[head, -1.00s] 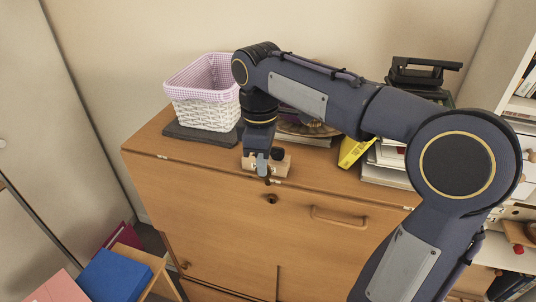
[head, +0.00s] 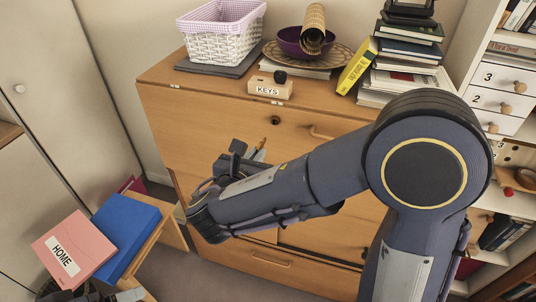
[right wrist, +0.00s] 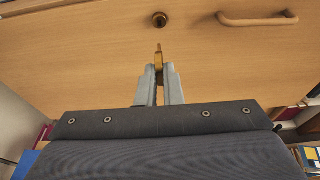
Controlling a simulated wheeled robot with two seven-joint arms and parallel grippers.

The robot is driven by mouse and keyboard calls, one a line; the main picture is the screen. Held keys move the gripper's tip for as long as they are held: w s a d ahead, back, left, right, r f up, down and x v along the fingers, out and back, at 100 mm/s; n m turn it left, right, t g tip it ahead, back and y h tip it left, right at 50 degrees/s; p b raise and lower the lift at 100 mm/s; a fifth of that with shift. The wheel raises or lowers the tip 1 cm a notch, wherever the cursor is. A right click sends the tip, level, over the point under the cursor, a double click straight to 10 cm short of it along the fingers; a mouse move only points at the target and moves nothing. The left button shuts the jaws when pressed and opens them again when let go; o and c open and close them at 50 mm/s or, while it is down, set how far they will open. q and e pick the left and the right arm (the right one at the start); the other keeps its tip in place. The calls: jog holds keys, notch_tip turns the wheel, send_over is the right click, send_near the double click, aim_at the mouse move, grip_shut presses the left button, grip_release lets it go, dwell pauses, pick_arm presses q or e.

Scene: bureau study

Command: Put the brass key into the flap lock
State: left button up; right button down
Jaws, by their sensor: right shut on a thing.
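My right gripper (head: 257,156) is in front of the desk flap (head: 215,120), below its lock. In the right wrist view, the right gripper (right wrist: 159,72) is shut on the brass key (right wrist: 158,54), which sticks out between the fingertips with its tip toward the flap. The flap lock (right wrist: 160,19) is a dark round keyhole fitting straight above the key tip, with a gap between them. The lock (head: 276,120) also shows in the head view, near the flap's top edge.
A wooden KEYS block (head: 266,88) with a black-topped item stands on the desk top. Behind are a white basket (head: 222,38), a purple bowl (head: 292,43) and stacked books (head: 400,72). A flap handle (right wrist: 258,20) is right of the lock. A blue box (head: 122,232) lies low left.

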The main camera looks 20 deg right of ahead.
aim_at(263, 142)
jog(key=shift+w+d, duration=0.55)
jog(key=shift+w, duration=0.25)
jog(key=shift+w+d, duration=0.6)
jog(key=shift+w, duration=0.25)
jog(key=shift+w+d, duration=0.55)
jog(key=shift+w, duration=0.25)
jog(key=shift+r+x, duration=0.2)
jog(key=shift+x, duration=0.6)
jog(key=shift+r+x, duration=0.2)
jog(key=shift+x, duration=0.6)
jog(key=shift+w, duration=0.1)
jog(key=c, duration=1.6)
grip_release()
jog(key=o, duration=0.6)
jog(key=shift+c, duration=0.2)
jog(key=shift+p+v, duration=0.7)
jog(key=shift+v, duration=2.9)
jog(key=shift+s+a+r, duration=0.1)
jog(key=shift+s+a, duration=0.1)
jog(key=shift+s, duration=0.1)
